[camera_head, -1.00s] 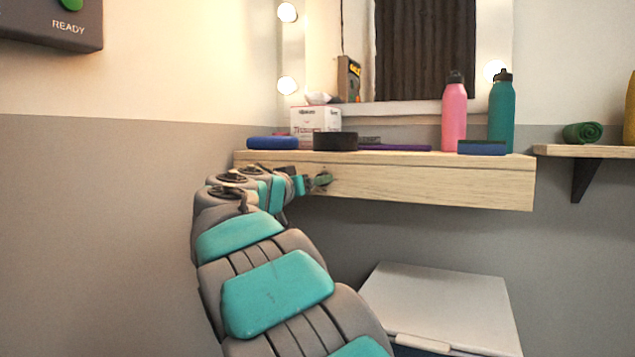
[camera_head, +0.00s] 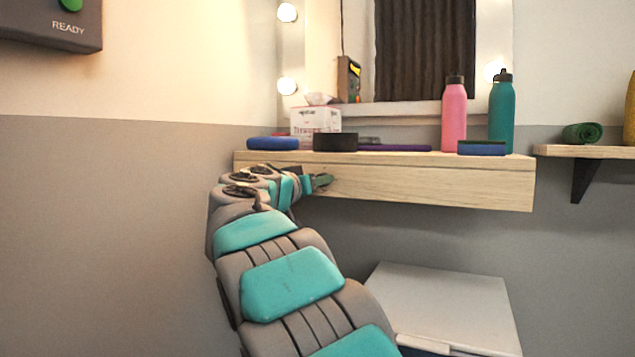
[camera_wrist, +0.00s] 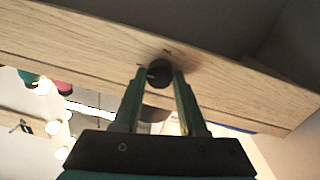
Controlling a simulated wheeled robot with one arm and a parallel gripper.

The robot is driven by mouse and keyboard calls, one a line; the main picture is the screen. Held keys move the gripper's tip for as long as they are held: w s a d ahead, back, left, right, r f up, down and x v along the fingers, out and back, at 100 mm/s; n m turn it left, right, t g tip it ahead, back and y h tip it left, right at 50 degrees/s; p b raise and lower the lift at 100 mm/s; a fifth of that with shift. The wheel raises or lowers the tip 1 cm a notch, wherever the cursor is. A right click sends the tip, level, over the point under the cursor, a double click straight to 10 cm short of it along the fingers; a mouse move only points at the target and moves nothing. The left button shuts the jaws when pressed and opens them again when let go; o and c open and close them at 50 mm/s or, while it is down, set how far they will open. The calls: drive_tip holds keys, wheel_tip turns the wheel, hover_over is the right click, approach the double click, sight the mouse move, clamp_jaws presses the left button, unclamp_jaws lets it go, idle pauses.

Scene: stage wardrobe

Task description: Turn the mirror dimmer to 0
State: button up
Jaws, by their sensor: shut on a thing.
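The mirror dimmer is a small dark round knob (camera_wrist: 159,73) on the wooden front of the shelf, seen in the wrist view. My gripper (camera_wrist: 160,80) has its two green fingers on either side of the knob, shut on it. In the head view my gripper (camera_head: 321,181) reaches the left part of the shelf front, and the knob is hidden there behind it. The lit mirror (camera_head: 425,108) stands above the shelf, with bulbs glowing on its frame. I cannot read the knob's setting.
The wooden shelf (camera_head: 440,185) holds a blue disc (camera_head: 272,144), a black round tin (camera_head: 335,142), a tissue box (camera_head: 316,120), a pink bottle (camera_head: 454,115) and a teal bottle (camera_head: 502,112). A white-lidded box (camera_head: 445,300) stands below. A smaller shelf (camera_head: 585,152) is at right.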

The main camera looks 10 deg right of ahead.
clamp_jaws()
drive_tip(key=shift+n, duration=0.4)
drive_tip(key=n+t+p, duration=0.1)
drive_tip(key=n+p, duration=1)
drive_tip(key=n, duration=0.6)
drive_tip(key=shift+n, duration=0.3)
drive_tip(key=shift+f+p, duration=0.2)
drive_tip(key=shift+p, duration=0.1)
